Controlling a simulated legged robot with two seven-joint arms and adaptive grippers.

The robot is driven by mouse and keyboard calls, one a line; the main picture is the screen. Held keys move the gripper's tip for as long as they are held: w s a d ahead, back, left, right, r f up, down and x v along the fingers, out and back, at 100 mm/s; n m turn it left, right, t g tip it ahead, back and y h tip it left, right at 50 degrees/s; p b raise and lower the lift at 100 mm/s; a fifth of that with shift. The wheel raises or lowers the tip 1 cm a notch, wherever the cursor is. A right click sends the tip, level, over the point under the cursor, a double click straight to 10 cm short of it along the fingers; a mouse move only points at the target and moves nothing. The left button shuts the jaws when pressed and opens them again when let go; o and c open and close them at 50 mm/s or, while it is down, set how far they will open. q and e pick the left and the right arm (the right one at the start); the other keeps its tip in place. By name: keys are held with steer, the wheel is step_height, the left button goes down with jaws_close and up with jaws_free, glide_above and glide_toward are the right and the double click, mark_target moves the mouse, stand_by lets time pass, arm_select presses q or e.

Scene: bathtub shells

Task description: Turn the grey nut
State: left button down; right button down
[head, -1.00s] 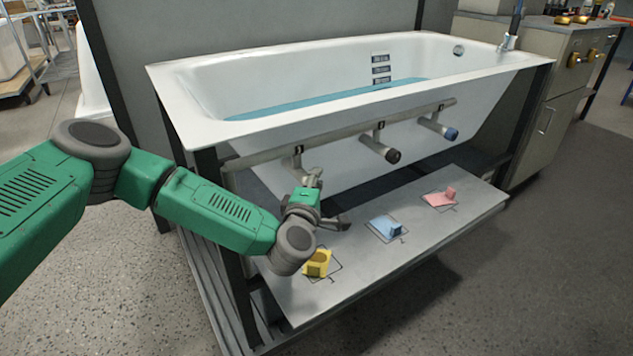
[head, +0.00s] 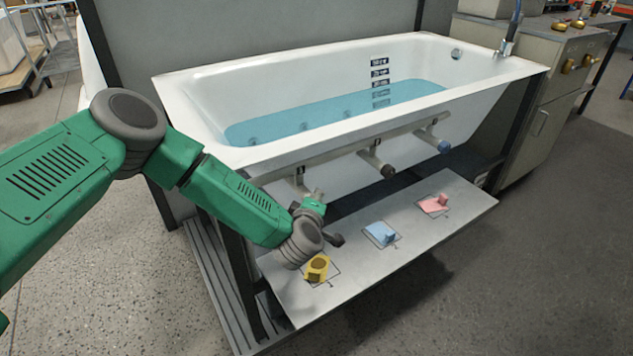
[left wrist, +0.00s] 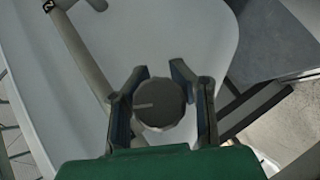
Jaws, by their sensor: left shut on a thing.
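The grey nut (left wrist: 160,103) is a round dark-grey knob with a light line on its face. In the left wrist view it sits between the two fingers of my left gripper (left wrist: 160,74), which is shut on it. In the head view my left gripper (head: 314,202) is at the leftmost outlet of the pipe (head: 330,153) along the tub's front, and mostly hides the nut there. My right gripper is not in view.
A black nut (head: 388,171) and a blue nut (head: 444,146) are on the other outlets. Below, the grey shelf (head: 345,275) carries a yellow piece (head: 317,268), a blue piece (head: 381,234) and a pink piece (head: 434,204). The white bathtub (head: 225,158) holds water.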

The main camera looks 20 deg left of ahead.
arm_select(q)
steer(key=m+g+p, duration=0.1)
steer(key=p, duration=0.1)
steer(key=m+g+y+p, duration=0.1)
steer(key=p, duration=0.1)
steer(key=m+g+p, duration=0.1)
steer(key=g+p, duration=0.1)
steer(key=shift+s+f+y+p, duration=0.3)
steer(key=shift+s+f, duration=0.05)
steer(key=shift+s, duration=0.05)
steer(key=shift+f+g+p, duration=0.1)
steer(key=shift+g+p, duration=0.2)
steer(key=shift+p, duration=0.05)
steer(key=shift+s+f+m+g+y+p, duration=0.25)
steer(key=shift+m+g+y+p, duration=0.15)
steer(key=shift+m+g+y, duration=0.35)
steer(key=shift+s+a+f+m+g+y+b, duration=0.15)
steer(key=shift+m+g+y, duration=0.25)
steer(key=shift+g, duration=0.25)
steer(key=shift+s+a+m+g+y+b, duration=0.15)
steer(key=shift+m+g+y, duration=0.15)
steer(key=shift+g, duration=0.3)
steer(key=shift+d, duration=0.1)
steer(key=c, duration=1.5)
jaws_free()
steer(key=o, duration=0.3)
steer(key=shift+w+r, duration=0.15)
steer(key=shift+r, duration=0.05)
